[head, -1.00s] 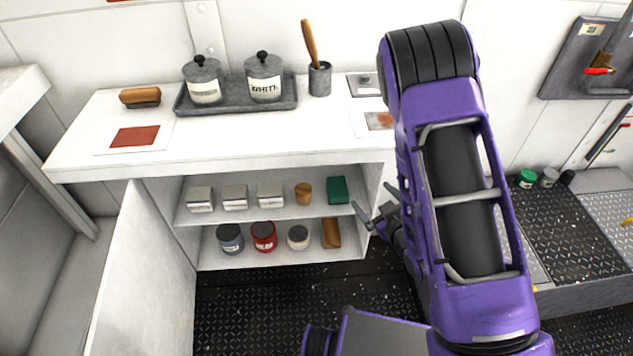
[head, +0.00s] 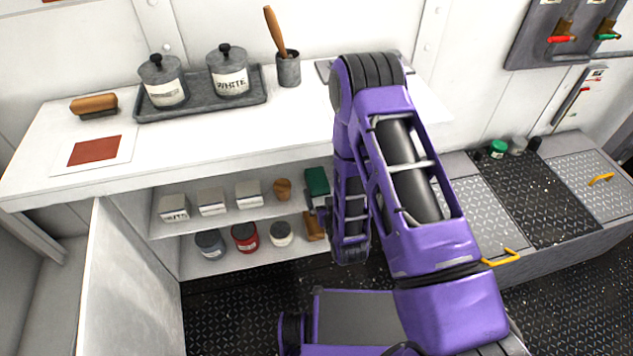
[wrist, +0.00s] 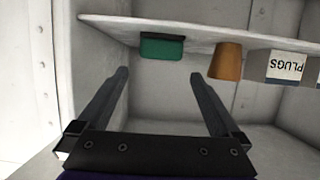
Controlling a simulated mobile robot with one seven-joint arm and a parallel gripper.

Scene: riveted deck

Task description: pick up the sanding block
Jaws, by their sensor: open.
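The green block with a dark layer along its shelf side, which looks like the sanding block (head: 317,183), sits at the right end of the cabinet's upper shelf. The wrist view is upside down; there the green block (wrist: 162,47) hangs from the shelf's line, just beyond and roughly centred between the fingertips. My gripper (wrist: 160,76) is open and empty, pointing into the cabinet, with a gap to the block. In the head view my arm hides most of the gripper.
A wooden cork-like piece (head: 282,189) stands beside the block, then several labelled boxes (head: 249,194). The shelf board (wrist: 215,32) runs close to the fingers. Jars (head: 245,237) and a brown block (head: 314,226) are on the lower shelf. The worktop (head: 210,140) overhangs; the cabinet side wall (wrist: 62,60) is close.

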